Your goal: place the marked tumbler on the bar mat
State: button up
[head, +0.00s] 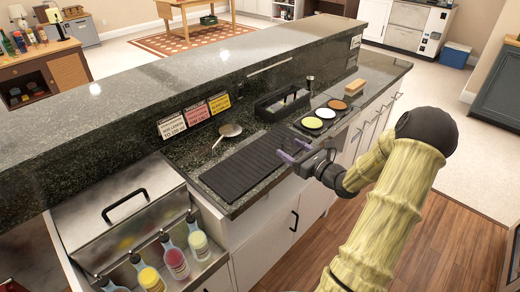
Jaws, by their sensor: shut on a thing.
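The bar mat (232,182) is a black ribbed rectangle lying flat on the dark stone counter, near its front edge. My gripper (294,151), with purple fingertips, reaches in from the right at the mat's right end. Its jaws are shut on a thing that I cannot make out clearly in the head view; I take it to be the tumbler. Its marking does not show. I cannot tell how high it is held or whether it touches the mat. No other tumbler is distinct on the counter.
A black caddy (282,103) and a tray with yellow, white and brown rounds (325,114) stand beyond the mat. A strainer (229,130) lies behind it. A lidded steel bin (120,215) and several bottles (176,262) are at left. The mat's top looks bare.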

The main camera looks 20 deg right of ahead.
jog(key=w+a+r+y, duration=0.1)
jog(key=w+a+r, duration=0.7)
jog(key=a, duration=0.2)
jog(key=shift+w+n+p, duration=0.3)
jog(key=shift+n+p, duration=0.05)
jog(key=shift+n, duration=0.05)
jog(key=shift+f, duration=0.1)
send_over(254, 161)
jog(key=shift+w+a+f, duration=0.1)
jog(key=shift+f, duration=3)
jog(key=shift+f, duration=1.85)
